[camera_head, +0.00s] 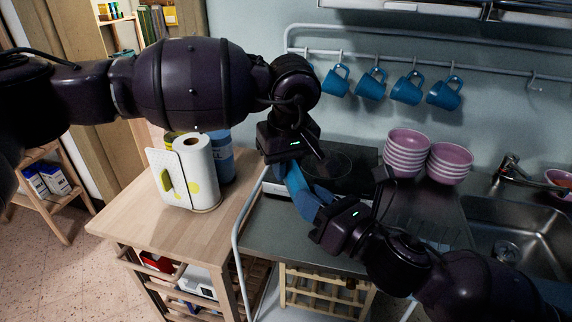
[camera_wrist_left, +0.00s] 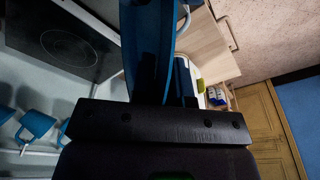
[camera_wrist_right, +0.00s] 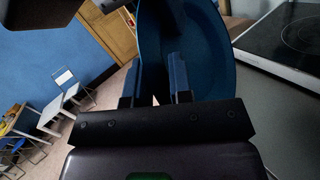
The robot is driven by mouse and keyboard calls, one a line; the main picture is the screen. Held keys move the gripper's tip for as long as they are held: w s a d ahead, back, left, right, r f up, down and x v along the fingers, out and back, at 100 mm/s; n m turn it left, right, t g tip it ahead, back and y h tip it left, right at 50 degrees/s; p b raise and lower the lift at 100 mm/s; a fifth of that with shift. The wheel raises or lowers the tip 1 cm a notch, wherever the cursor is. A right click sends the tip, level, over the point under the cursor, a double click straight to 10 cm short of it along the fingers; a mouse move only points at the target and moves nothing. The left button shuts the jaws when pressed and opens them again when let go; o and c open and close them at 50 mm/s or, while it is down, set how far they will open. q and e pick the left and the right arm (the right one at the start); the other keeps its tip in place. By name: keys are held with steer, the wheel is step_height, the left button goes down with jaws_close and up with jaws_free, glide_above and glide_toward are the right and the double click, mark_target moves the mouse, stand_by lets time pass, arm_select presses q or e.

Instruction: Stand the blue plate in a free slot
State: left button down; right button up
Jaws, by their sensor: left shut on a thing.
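The blue plate (camera_head: 298,190) is held on edge above the counter beside the stove. My left gripper (camera_head: 290,162) is shut on its upper part; the plate shows edge-on between the fingers in the left wrist view (camera_wrist_left: 148,35). My right gripper (camera_head: 318,212) is close to the plate's lower right edge. In the right wrist view its fingers (camera_wrist_right: 155,85) are apart, with the plate (camera_wrist_right: 205,45) rising just beyond them; whether they touch it is unclear. No free slot can be clearly made out.
Pink bowls (camera_head: 405,152) stand in two stacks right of the black hob (camera_head: 335,168). Blue mugs (camera_head: 370,85) hang from a rail above. A paper towel roll (camera_head: 197,170) stands on the wooden trolley (camera_head: 130,215). The sink (camera_head: 510,235) is at right.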

arm_select(q)
steer(key=shift+d+r, duration=0.15)
arm_select(e)
steer(key=o, duration=0.4)
steer(key=shift+c, duration=0.2)
steer(key=shift+s+f, duration=0.1)
